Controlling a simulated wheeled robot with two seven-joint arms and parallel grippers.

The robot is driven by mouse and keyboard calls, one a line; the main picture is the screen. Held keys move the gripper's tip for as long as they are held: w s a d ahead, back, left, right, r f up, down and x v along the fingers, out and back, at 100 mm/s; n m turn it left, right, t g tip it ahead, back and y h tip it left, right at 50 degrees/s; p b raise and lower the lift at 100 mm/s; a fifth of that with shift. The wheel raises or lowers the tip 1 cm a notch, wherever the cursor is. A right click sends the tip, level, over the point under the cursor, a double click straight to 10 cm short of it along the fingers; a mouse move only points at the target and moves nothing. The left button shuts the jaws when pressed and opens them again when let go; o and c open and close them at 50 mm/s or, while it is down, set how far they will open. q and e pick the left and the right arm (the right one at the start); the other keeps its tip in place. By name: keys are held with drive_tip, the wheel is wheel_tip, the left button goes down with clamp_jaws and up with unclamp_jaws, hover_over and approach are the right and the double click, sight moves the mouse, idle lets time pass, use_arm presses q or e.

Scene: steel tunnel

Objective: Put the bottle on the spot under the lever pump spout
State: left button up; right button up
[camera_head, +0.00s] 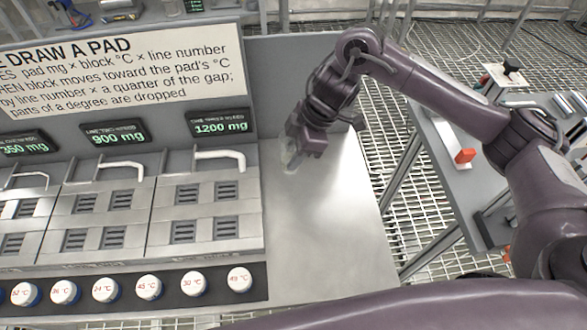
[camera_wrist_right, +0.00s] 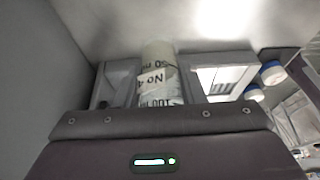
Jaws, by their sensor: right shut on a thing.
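My right gripper (camera_head: 303,148) is over the bare steel counter, to the right of the dispenser bank. It is shut on a pale, see-through bottle (camera_head: 291,158), which shows only faintly beside the fingers. In the right wrist view the bottle (camera_wrist_right: 158,72) has a white label with black print and sits between the two fingers (camera_wrist_right: 165,82). Whether its base touches the counter cannot be told. White curved spouts (camera_head: 220,157) stick out above slotted steel blocks on the left. I cannot tell which fixture is the lever pump. My left gripper is out of view.
The steel counter (camera_head: 325,240) is clear below my right gripper. A row of white temperature-marked caps (camera_head: 149,287) lines the front left. Green displays (camera_head: 220,125) and a text sign (camera_head: 120,65) stand behind. A grey side table (camera_head: 470,190) with equipment is at right, past a gap over grating.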

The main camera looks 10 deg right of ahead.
drive_tip(key=shift+f, duration=3.05)
drive_tip(key=shift+f, duration=0.2)
drive_tip(key=o, duration=1)
